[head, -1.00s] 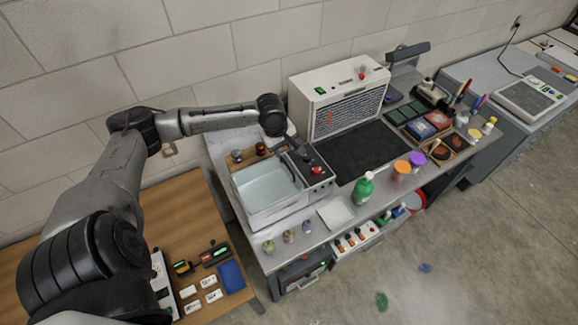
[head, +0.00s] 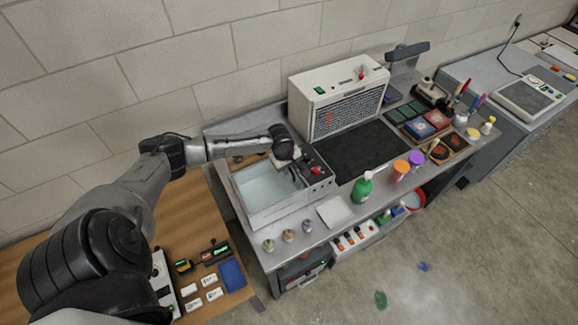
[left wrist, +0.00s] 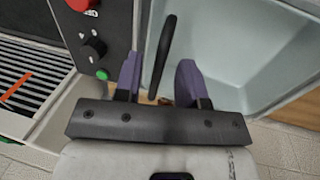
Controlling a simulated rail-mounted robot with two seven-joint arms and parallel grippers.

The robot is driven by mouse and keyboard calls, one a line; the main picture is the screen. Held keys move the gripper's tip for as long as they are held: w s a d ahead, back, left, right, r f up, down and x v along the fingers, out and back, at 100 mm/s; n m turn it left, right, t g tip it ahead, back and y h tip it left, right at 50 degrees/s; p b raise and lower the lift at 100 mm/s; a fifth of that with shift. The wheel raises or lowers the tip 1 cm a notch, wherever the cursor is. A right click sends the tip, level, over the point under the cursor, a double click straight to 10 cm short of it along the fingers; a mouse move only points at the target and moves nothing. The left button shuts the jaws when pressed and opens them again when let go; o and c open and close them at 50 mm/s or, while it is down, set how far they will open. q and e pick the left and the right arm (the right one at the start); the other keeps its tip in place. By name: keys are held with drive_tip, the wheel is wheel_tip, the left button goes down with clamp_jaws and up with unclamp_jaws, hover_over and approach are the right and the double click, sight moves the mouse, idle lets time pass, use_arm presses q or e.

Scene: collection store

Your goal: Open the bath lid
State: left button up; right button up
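The bath (head: 246,212) is a grey-white metal tank on the bench, with a pale, see-through lid (head: 265,187) lying over it. The lid also shows in the left wrist view (left wrist: 235,50). A slim black handle (left wrist: 165,45) runs along the lid's edge beside the control panel. My left gripper (left wrist: 160,64) has its two purple fingers apart, one on each side of the handle. I see no clear contact with it. In the head view my left wrist hangs over the bath's right side and largely hides the fingers. My right gripper is in neither current view.
The bath's control panel (head: 318,180), with a red button and black knob, is close beside the gripper. A white dryer unit (head: 322,98) stands behind. A green bottle (head: 362,190) and small jars (head: 288,236) stand near the front edge. A white tray (head: 335,211) lies between.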

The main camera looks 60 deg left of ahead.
use_arm(q)
clamp_jaws()
idle(0.3)
idle(0.3)
